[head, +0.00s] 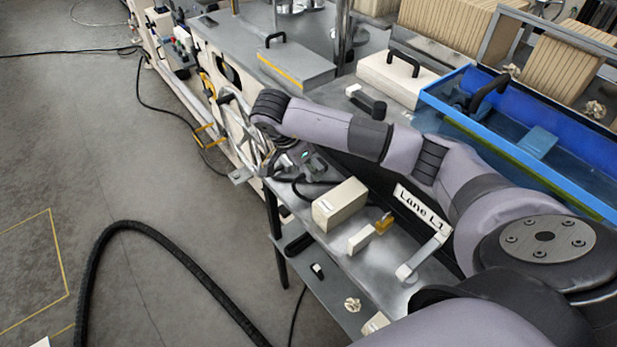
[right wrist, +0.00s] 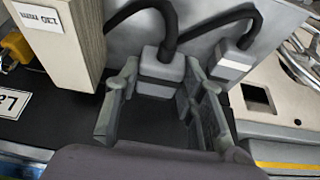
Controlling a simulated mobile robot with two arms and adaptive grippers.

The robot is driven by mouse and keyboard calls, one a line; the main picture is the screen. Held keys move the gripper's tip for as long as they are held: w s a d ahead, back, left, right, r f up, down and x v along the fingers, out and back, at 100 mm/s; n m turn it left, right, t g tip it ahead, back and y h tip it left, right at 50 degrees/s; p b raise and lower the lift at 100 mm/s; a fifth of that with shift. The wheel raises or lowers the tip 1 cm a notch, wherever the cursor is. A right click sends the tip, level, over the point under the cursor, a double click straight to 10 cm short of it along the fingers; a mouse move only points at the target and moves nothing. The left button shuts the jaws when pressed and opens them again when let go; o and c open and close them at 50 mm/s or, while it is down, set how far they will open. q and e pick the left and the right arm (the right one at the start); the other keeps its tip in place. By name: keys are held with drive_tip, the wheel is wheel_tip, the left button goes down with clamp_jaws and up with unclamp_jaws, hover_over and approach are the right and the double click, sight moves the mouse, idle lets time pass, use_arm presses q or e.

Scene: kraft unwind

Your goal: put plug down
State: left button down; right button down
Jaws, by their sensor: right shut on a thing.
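The plug (right wrist: 160,78) is a grey block with a thick black cable rising from its top. In the right wrist view it sits between the two fingers of my right gripper (right wrist: 160,98), which is shut on it. In the head view my right gripper (head: 305,167) is low at the far end of the steel bench, beside a beige box, and the plug itself is hard to make out there. I cannot tell whether the plug touches the dark surface below. My left gripper is not in view.
A beige labelled box (head: 340,204) stands close to the gripper. A second grey-and-white connector (right wrist: 233,62) with a black cable is to its right. A small cream block (head: 361,239), a yellow piece (head: 384,223) and a "Lane L1" sign (head: 421,208) are nearby on the bench.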

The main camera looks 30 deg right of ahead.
sight(306, 178)
wheel_tip(306, 178, down, 4)
drive_tip(key=shift+f+p, duration=0.1)
drive_tip(key=shift+p, duration=0.4)
drive_tip(key=shift+f, duration=0.25)
drive_tip(key=shift+f, duration=0.2)
drive_tip(key=c, duration=1.1)
unclamp_jaws()
drive_tip(key=shift+o, duration=0.2)
drive_tip(key=shift+r, duration=0.2)
